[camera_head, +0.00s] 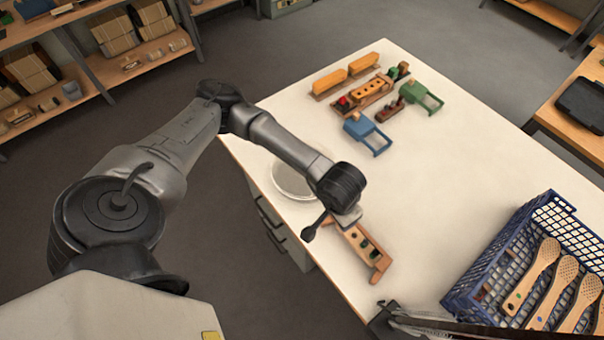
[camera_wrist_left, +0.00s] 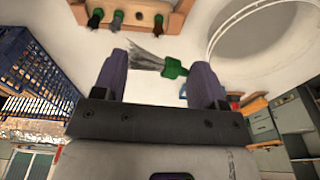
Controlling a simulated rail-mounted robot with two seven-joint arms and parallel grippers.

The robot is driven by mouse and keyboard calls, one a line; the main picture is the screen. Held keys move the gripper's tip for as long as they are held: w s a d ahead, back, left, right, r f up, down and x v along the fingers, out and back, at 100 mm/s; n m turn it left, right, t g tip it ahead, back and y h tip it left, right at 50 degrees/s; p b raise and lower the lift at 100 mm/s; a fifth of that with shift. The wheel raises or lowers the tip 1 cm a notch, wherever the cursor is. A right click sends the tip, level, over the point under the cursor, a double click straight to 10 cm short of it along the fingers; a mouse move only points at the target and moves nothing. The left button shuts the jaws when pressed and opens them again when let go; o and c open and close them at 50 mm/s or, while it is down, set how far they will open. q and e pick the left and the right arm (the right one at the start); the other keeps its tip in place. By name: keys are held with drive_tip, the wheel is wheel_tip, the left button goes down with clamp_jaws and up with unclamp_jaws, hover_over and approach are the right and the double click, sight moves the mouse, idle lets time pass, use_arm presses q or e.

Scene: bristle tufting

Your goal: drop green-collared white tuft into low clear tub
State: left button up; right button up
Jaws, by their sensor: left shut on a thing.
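My left arm reaches over the white table in the head view, with its wrist above the table's near left edge; its fingers are mostly hidden there. In the left wrist view my left gripper (camera_wrist_left: 162,72) is shut on the tuft, which has a green collar (camera_wrist_left: 175,68) and pale grey-white bristles (camera_wrist_left: 146,58) pointing left. The low clear tub (camera_head: 292,180) is round and stands on the table, just left of my wrist and partly behind it. Its rim shows at the upper right of the left wrist view (camera_wrist_left: 212,48). I see no contact between tuft and tub.
A wooden holder (camera_head: 377,270) with several dark tufts lies close to my wrist. A blue crate (camera_head: 465,298) of wooden brush handles stands at the right. Blue (camera_head: 357,127) and green (camera_head: 415,91) devices and wooden blocks sit farther back. The table's middle is clear.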

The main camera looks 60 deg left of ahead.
use_arm(q)
drive_tip(key=s+a+f+n+p, duration=0.1)
drive_tip(key=s+a+f+n, duration=0.1)
drive_tip(key=s+a+f, duration=0.3)
drive_tip(key=s+a+f+n+p, duration=0.1)
drive_tip(key=s+a+f+n, duration=0.2)
drive_tip(key=a, duration=0.4)
drive_tip(key=w+a+r+n, duration=0.2)
drive_tip(key=w+a+n, duration=0.1)
drive_tip(key=w+a, duration=0.95)
drive_tip(key=shift+y, duration=0.4)
drive_tip(key=shift+s+a+f+b, duration=0.1)
drive_tip(key=shift+s+f+b, duration=0.15)
drive_tip(key=shift+f+b, duration=0.9)
drive_tip(key=shift+s+a+f+b, duration=0.15)
drive_tip(key=shift+f+b, duration=0.3)
drive_tip(key=shift+f, duration=1.3)
drive_tip(key=shift+d, duration=0.1)
drive_tip(key=o, duration=1)
drive_tip(key=shift+c, duration=0.2)
drive_tip(key=shift+r, duration=0.1)
